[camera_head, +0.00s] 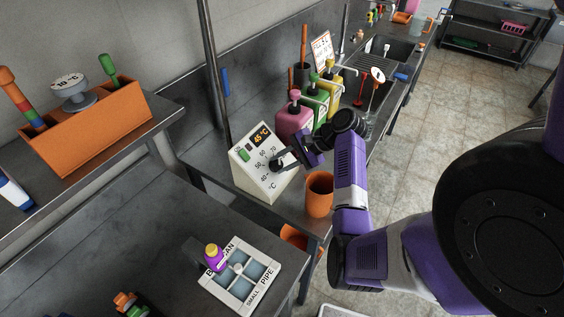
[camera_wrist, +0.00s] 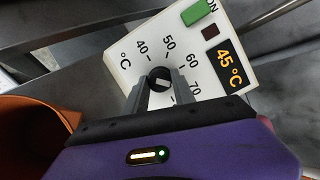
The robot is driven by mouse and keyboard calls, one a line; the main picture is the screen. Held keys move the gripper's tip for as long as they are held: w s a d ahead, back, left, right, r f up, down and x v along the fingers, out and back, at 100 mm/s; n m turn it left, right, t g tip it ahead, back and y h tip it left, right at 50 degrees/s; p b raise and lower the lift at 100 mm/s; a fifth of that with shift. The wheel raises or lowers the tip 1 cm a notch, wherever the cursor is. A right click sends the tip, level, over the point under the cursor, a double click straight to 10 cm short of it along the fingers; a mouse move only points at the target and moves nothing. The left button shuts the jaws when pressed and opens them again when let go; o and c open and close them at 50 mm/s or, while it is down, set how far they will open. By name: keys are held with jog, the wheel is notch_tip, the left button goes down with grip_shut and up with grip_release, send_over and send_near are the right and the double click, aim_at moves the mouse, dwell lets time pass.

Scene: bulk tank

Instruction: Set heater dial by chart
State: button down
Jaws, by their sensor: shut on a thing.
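The heater box (camera_head: 252,183) is a cream slanted panel on the dark bench, with a black dial, numbers and °C. It also shows in the wrist view (camera_wrist: 130,60). Its orange display (camera_wrist: 229,68) reads 45 °C. A green switch (camera_wrist: 198,13) sits by the word ON. My gripper (camera_head: 280,163) is at the panel front. In the wrist view, its two grey fingers are shut on the black dial (camera_wrist: 160,77), one on each side. The numbers 40, 50, 60 and 70 show around it. A small sign with red and dark print (camera_head: 321,49) stands behind the bottles; its text is unreadable.
An orange cup (camera_head: 319,192) stands close right of the box, under my arm. Pink (camera_head: 294,122), green and yellow pump bottles stand behind.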

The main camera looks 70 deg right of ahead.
jog(key=shift+s+f, duration=0.1)
jog(key=shift+f, duration=0.05)
jog(key=c, duration=1.1)
grip_release()
jog(key=shift+o, duration=0.2)
jog(key=b+v, duration=0.1)
jog(key=v, duration=0.6)
jog(key=shift+s+r, duration=0.25)
jog(key=shift+r, duration=0.1)
